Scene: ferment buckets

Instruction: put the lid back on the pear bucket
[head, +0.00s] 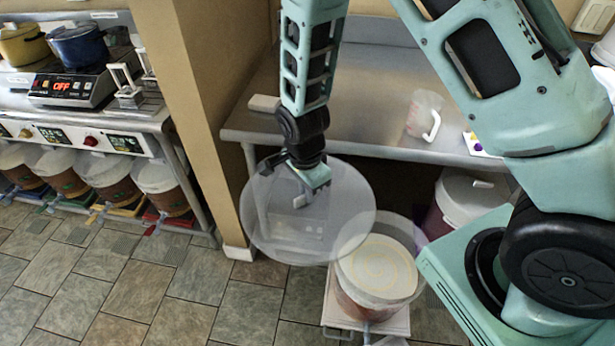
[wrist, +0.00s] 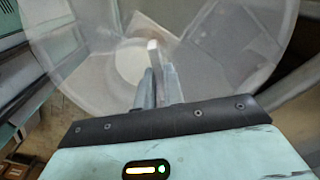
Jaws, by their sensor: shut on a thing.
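My gripper (head: 303,196) is shut on the small handle of a round translucent lid (head: 345,225) and holds it in the air. In the wrist view, the fingers (wrist: 157,88) pinch the upright handle, and the lid (wrist: 235,50) spreads out behind them. An open bucket (head: 372,303) with a pale, foamy top and brownish contents stands below and to the right of the lid. The lid's lower right edge overlaps the bucket's left side in the head view; the gap between them is hard to judge. No pear mark is readable on this bucket.
The open bucket stands on a pale low stand (head: 398,322). A lidded bucket (head: 470,200) is under the steel table (head: 370,110), behind it. A clear jug (head: 424,113) sits on that table. A tan wall post (head: 205,120) is left. Several buckets stand under the left bench.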

